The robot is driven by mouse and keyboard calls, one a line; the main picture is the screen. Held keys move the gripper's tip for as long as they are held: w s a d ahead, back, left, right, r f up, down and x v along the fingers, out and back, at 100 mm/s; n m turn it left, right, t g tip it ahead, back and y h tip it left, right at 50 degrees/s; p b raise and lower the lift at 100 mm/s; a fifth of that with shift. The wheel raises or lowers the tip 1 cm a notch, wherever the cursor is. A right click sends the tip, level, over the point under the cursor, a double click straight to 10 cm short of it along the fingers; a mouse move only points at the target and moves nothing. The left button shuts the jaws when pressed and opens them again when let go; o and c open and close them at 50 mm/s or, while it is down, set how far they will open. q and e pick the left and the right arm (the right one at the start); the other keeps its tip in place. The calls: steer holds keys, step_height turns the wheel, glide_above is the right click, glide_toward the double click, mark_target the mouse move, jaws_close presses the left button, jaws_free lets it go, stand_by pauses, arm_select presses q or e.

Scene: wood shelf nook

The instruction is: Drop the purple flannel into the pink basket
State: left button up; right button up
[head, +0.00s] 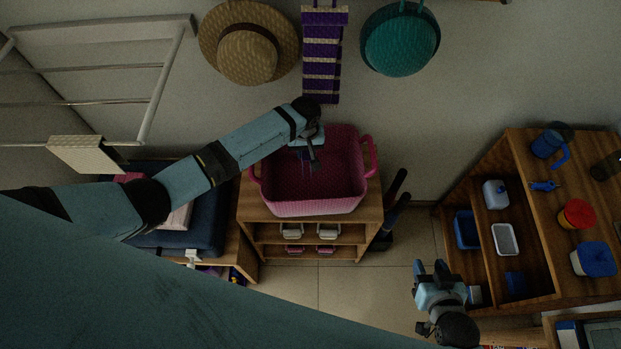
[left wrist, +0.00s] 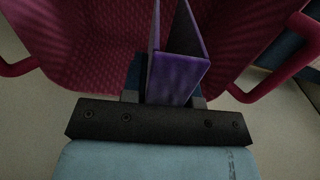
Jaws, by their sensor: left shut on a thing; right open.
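The pink basket (head: 318,207) with two loop handles stands on top of a small wooden shelf unit in the middle of the head view. Its wall fills the upper part of the left wrist view (left wrist: 75,40). My left gripper (head: 312,154) is over the basket's opening, shut on the purple flannel (left wrist: 178,78). The folded flannel hangs from the fingers towards the basket's inside; in the head view it is dark and hard to make out. My right gripper (head: 432,269) is open and empty at the lower right, far from the basket.
A straw hat (head: 248,45), a purple-and-cream striped hanging (head: 321,55) and a teal hat (head: 400,40) hang on the wall behind. A wooden shelf (head: 590,210) with cups and boxes stands at right. A drying rack (head: 100,70) is at upper left.

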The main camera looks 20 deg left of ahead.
arm_select(q)
steer(key=o, duration=1)
step_height(320, 180, up, 14)
steer(key=shift+f, duration=0.1)
steer(key=s+d+f+m+t+h, duration=0.3)
steer(key=s+f+t, duration=0.1)
steer(key=s+f, duration=0.6)
steer(key=s+a+m+t, duration=0.1)
steer(key=s+a+t, duration=0.1)
steer(key=s, duration=0.3)
steer(key=s+a+r+m+t, duration=0.1)
steer(key=s+a+t, duration=0.1)
steer(key=s, duration=0.2)
steer(key=s+a+m+t+p, duration=0.1)
steer(key=s+a+m+t, duration=0.1)
steer(key=s, duration=0.3)
steer(key=shift+s+r+t, duration=0.2)
steer(key=shift+s+t, duration=0.15)
steer(key=shift+t, duration=0.15)
